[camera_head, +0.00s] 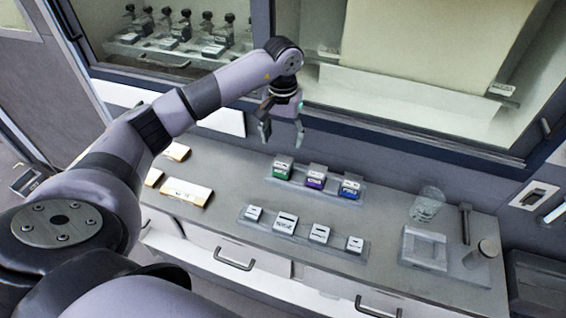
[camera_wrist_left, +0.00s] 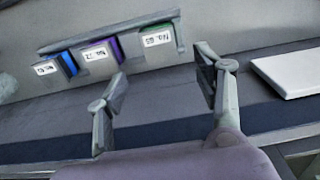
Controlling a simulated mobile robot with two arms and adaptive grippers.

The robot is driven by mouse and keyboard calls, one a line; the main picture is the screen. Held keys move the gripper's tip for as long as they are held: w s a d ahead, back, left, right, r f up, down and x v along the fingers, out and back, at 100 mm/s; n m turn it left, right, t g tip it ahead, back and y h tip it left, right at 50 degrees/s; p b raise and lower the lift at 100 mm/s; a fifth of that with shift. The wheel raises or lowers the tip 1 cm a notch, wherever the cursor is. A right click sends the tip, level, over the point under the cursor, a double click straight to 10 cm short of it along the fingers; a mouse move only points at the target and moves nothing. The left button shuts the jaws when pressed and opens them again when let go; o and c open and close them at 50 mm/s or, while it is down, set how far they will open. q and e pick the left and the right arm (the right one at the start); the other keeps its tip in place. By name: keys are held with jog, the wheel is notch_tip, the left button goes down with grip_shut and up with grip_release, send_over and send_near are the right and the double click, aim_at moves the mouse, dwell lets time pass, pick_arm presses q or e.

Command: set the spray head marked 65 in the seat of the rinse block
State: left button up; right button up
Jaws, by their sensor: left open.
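A green-fronted block (camera_head: 283,167) stands at the left end of the back rack on the bench. In the left wrist view its label is upside down and seems to read 65 on the green-edged block (camera_wrist_left: 157,38). A purple block (camera_head: 316,176) and a blue block (camera_head: 350,187) stand to its right. My left gripper (camera_head: 283,132) is open and empty, above and behind the green block; its fingers also show in the left wrist view (camera_wrist_left: 163,78). A pale square block (camera_head: 425,250) at the bench's right may be the rinse block; its seat is unclear. My right gripper is out of view.
A front rack (camera_head: 262,229) holds several small white labelled blocks. A clear beaker (camera_head: 428,204) and an upright post (camera_head: 465,222) stand at the right. The windowed tunnel wall (camera_head: 400,130) rises behind the bench.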

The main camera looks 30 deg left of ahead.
aim_at(283, 162)
pick_arm(q)
notch_tip(283, 162, down, 8)
jog(key=b, duration=0.4)
jog(key=shift+f, duration=0.25)
jog(key=shift+f+b, duration=0.55)
jog(key=shift+b, duration=0.15)
jog(key=shift+r, duration=0.1)
jog(key=c, duration=1.3)
jog(key=shift+o, duration=0.2)
notch_tip(283, 162, up, 6)
jog(key=p, duration=0.2)
jog(key=shift+w+p, duration=0.1)
jog(key=shift+p, duration=0.25)
jog(key=shift+r, duration=0.1)
